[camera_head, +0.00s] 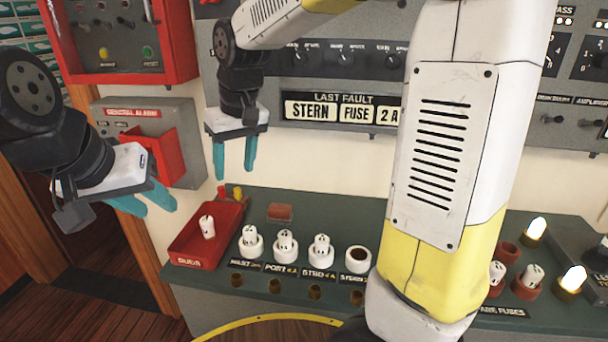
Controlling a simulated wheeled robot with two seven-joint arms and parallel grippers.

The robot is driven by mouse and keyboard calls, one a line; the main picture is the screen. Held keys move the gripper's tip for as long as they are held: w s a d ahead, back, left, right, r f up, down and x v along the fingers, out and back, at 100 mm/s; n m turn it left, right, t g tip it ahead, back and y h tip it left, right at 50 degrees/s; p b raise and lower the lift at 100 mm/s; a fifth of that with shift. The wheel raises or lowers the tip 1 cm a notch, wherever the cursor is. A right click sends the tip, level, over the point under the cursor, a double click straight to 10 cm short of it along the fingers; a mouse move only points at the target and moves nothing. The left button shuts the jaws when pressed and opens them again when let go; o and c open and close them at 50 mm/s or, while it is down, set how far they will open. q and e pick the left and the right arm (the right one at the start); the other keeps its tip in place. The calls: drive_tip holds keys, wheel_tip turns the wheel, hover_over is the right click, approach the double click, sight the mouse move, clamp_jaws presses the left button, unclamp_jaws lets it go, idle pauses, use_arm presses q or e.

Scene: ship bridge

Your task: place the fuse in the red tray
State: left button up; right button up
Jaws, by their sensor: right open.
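The red tray (186,244), marked DUDS, sits at the left end of the green console top. A white fuse (207,227) is inside it, leaning slightly and touched by no gripper. My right gripper (235,170) is above the tray's back right, fingers pointing down, open and empty. My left gripper (156,211) is to the left of the tray and higher, its teal fingers apart with nothing between them. White fuses stand in the MAST (250,241), PORT (286,243) and STBD (322,247) sockets. The STERN socket (358,259) is empty.
My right arm hides the console's middle right. Spare fuses (532,275) stand in red holders at the right, near lit lamps (536,228). A red block (280,212) lies behind the sockets. A red alarm box (152,155) is on the wall near my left gripper.

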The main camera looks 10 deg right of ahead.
drive_tip(key=s+d+r+m+t, duration=0.2)
drive_tip(key=s+d+m+t, duration=0.2)
drive_tip(key=s+d, duration=1)
drive_tip(key=shift+s+d+m, duration=0.25)
drive_tip(key=shift+d+m, duration=0.05)
drive_tip(key=shift+d, duration=0.4)
drive_tip(key=shift+r, duration=0.15)
